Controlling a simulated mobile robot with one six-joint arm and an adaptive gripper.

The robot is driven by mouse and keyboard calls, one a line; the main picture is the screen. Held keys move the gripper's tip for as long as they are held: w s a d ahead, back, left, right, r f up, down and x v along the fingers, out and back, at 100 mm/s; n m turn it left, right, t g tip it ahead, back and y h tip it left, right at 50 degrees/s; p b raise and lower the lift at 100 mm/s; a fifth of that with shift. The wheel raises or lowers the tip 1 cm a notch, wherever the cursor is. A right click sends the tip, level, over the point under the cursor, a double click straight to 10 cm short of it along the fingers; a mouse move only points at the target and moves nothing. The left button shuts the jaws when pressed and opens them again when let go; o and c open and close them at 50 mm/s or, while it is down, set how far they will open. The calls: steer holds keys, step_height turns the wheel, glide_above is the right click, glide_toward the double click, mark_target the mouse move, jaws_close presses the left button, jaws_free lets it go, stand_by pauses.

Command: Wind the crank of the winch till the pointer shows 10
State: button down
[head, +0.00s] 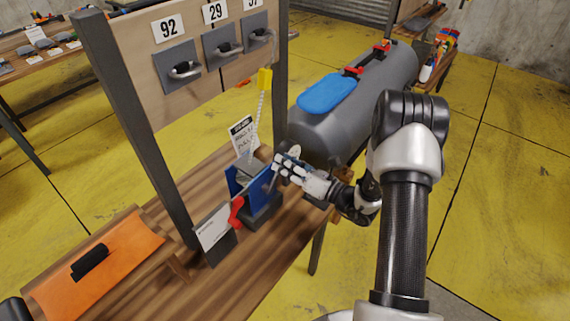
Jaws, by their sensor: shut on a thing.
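The winch (259,187) is a small blue-sided unit on a dark base, standing on the wooden bench. A chain or rope runs up from it to a yellow block (264,79). My gripper (281,165) is at the winch's right side, shut on the crank, whose grip is mostly hidden by the fingers. A brown cylindrical part (263,153) shows just left of the fingers. A red part (237,212) sits at the winch's front left. I cannot make out the pointer or its reading.
A white card (213,227) stands in front of the winch, and a printed sign (243,136) behind it. An orange panel with a black handle (120,262) lies at lower left. A grey boat tube (372,92) with a blue paddle (328,93) lies behind my arm.

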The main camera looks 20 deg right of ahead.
steer(key=shift+d+f, duration=0.2)
steer(key=shift+f, duration=0.05)
steer(key=c, duration=1.5)
jaws_free()
steer(key=shift+w+d, duration=0.1)
steer(key=shift+o, duration=0.4)
steer(key=shift+r, duration=0.1)
steer(key=v, duration=1.2)
